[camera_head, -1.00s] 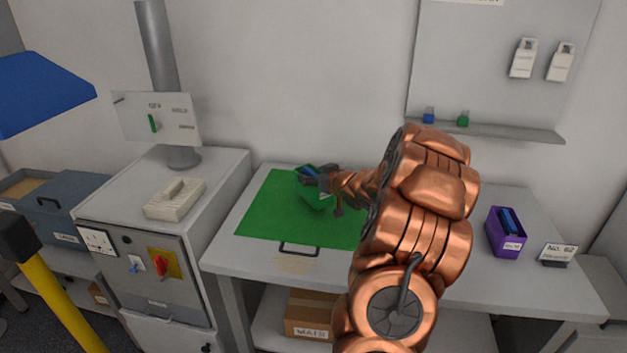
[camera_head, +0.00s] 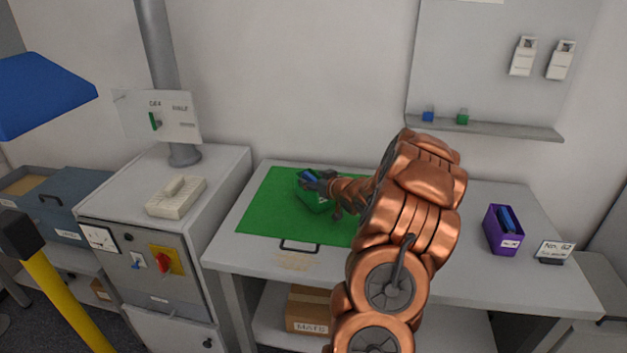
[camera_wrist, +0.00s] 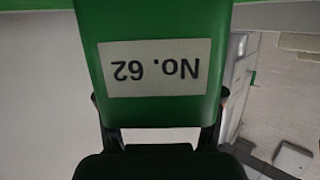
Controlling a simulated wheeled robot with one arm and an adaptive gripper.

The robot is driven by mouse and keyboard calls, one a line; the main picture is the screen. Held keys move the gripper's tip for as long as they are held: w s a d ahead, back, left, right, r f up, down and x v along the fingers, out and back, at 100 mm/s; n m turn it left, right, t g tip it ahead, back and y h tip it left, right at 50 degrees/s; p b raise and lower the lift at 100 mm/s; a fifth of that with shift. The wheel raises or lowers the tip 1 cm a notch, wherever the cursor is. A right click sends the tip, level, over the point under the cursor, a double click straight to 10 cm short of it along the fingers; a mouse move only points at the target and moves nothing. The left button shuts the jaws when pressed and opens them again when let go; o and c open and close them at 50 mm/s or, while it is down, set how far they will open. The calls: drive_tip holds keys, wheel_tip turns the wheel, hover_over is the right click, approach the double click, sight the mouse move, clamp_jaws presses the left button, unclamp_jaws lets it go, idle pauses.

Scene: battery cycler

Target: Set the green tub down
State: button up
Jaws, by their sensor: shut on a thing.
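The green tub (camera_head: 314,198) is at the green mat (camera_head: 270,215) on the bench, with something blue in its top. In the wrist view the tub (camera_wrist: 150,25) fills the upper middle, its label reading "No. 62" upside down. My gripper (camera_head: 318,184) is shut on the tub, with a finger on each side of it; it also shows in the wrist view (camera_wrist: 160,125). My gripper and arm hide part of the tub in the head view. I cannot tell whether the tub's base touches the mat.
A purple tub (camera_head: 503,230) with blue contents stands at the bench's right, beside a small sign (camera_head: 555,251) reading "No. 62". A grey cabinet (camera_head: 215,185) stands left of the bench. A shelf (camera_head: 500,131) is on the wall.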

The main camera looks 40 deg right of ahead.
drive_tip(key=o, duration=1.4)
drive_tip(key=shift+f, duration=0.1)
drive_tip(key=shift+o, duration=0.2)
